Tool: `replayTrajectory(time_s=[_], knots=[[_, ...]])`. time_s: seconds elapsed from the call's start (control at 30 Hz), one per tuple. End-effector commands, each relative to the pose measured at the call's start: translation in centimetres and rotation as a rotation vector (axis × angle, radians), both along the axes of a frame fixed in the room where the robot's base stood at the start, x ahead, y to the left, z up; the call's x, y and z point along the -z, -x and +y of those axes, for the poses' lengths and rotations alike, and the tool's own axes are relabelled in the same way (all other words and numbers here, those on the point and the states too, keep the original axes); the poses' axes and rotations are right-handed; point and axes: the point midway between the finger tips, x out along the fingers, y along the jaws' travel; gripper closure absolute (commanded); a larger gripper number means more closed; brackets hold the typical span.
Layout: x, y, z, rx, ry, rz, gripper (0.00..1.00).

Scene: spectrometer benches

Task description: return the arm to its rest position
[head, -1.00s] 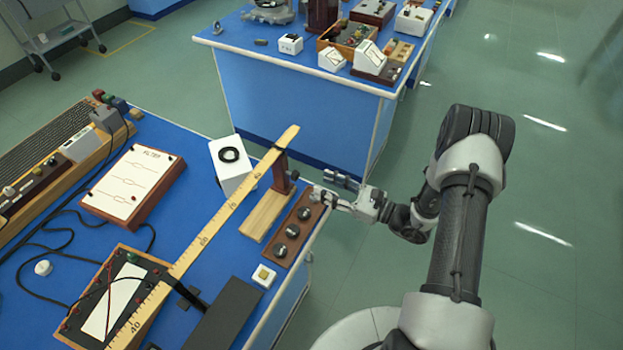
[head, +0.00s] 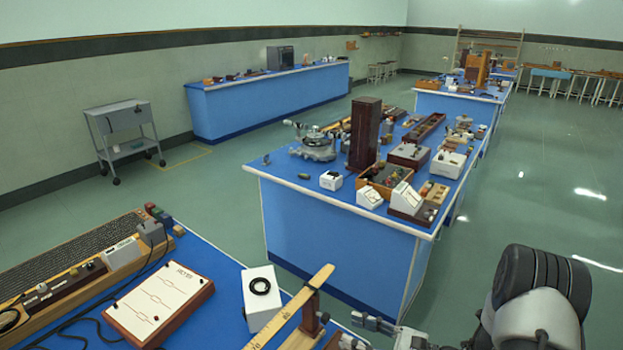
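My gripper (head: 352,329) is at the bottom edge of the head view, right of the near bench's wooden scale. Its two fingers are apart and I see nothing between them; the lower finger is partly cut off by the frame. My arm (head: 540,300) is at the bottom right, with its dark rounded joint uppermost. Most of the arm's lower part is outside the picture.
The near blue bench (head: 225,290) carries a wooden scale (head: 290,308), a white box (head: 262,298) and a panel (head: 160,300). A second blue bench (head: 330,230) with several instruments stands beyond. Open green floor (head: 530,190) lies to the right.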

Motion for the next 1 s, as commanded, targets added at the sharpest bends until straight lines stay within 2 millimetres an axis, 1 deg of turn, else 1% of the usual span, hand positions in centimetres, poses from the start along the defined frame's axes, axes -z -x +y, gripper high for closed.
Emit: replayTrajectory(time_s=[0.03,0.1,0.17,0.2,0.33,0.47,0.5,0.57,0.6,0.7,0.77,0.9,1.0], knots=[[-2.5,0.6,1.3,-0.079,0.055,-0.040,0.60],[-5.1,2.1,3.0,-0.193,0.136,-0.085,0.60],[-7.1,3.6,4.3,-0.289,0.209,-0.124,0.60],[-8.3,4.7,5.0,-0.350,0.259,-0.152,0.60],[-11.6,8.6,6.7,-0.541,0.437,-0.248,0.60],[-14.0,12.6,7.4,-0.713,0.628,-0.351,0.60],[-14.6,13.8,7.4,-0.761,0.691,-0.385,0.60],[-15.4,15.5,7.1,-0.830,0.786,-0.437,0.60],[-15.9,16.6,6.9,-0.874,0.850,-0.473,0.60],[-17.0,19.0,6.0,-0.973,1.017,-0.564,0.60],[-17.6,20.2,5.2,-1.025,1.121,-0.623,0.60],[-19.0,22.5,3.1,-1.124,1.370,-0.763,0.60],[-20.1,23.6,1.5,-1.171,1.545,-0.860,0.60]])
